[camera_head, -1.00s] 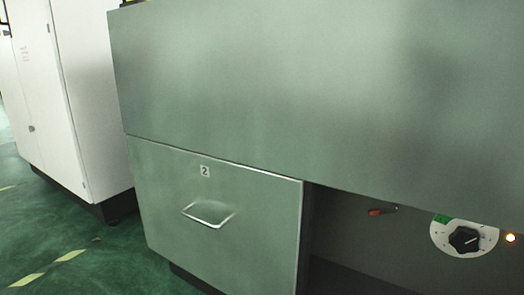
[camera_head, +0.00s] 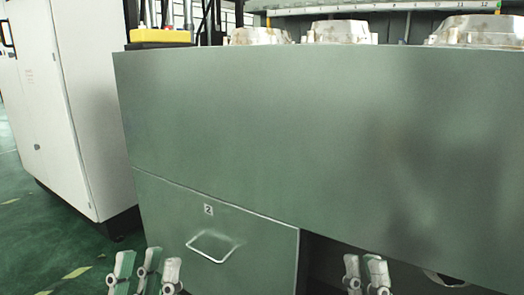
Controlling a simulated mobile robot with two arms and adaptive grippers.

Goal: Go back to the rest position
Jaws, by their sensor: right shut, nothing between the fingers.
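My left gripper (camera_head: 147,270) shows at the bottom left of the head view, in front of the lower part of the green-grey machine. Only its upper finger parts show, and I cannot tell how far apart the tips are. My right gripper (camera_head: 365,270) shows at the bottom, right of centre, in front of the dark recess. It is shut and empty. The lower parts of both grippers are cut off by the picture's bottom edge.
The large green-grey machine panel (camera_head: 300,140) fills the middle. Below it is drawer front 2 (camera_head: 255,260), closed, with a handle (camera_head: 212,247). Several metal castings (camera_head: 340,32) stand behind the panel's top edge. A white cabinet (camera_head: 85,110) stands left, with green floor (camera_head: 40,235) before it.

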